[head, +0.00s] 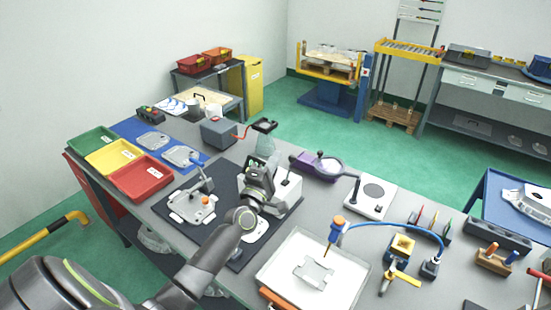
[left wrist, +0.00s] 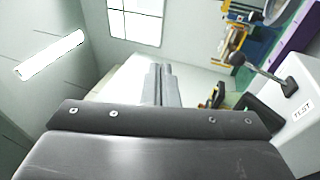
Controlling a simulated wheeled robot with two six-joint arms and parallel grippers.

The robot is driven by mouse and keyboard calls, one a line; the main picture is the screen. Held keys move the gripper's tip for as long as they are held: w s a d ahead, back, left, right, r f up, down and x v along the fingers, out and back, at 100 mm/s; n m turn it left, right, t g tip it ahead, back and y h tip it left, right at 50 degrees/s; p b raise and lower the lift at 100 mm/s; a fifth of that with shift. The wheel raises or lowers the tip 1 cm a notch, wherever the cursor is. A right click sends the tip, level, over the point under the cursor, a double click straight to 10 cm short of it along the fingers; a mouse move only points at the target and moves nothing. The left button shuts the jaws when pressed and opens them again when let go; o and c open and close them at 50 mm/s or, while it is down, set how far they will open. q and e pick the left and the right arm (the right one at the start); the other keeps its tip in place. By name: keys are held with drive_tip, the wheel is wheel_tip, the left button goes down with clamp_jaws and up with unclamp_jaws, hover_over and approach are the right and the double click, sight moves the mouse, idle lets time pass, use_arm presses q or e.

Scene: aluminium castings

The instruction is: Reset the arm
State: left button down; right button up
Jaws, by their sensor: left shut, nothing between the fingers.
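My left arm comes in from the lower left of the head view. My left gripper (head: 262,163) is over the middle of the workbench, beside a white test device (head: 287,188). In the left wrist view its two fingers (left wrist: 160,84) lie together, with nothing between them. The device also shows at the right of that view, as a white housing marked TEST (left wrist: 298,108) with a black-knobbed lever (left wrist: 258,72). My gripper hides part of the device in the head view. My right gripper is not in view.
Left of the gripper, a grey casting (head: 192,205) lies on a dark mat (head: 222,186). Green (head: 92,140), yellow (head: 109,156) and red (head: 141,178) trays line the left edge. A white tray (head: 345,262) with a casting and a purple device (head: 312,168) stand to the right.

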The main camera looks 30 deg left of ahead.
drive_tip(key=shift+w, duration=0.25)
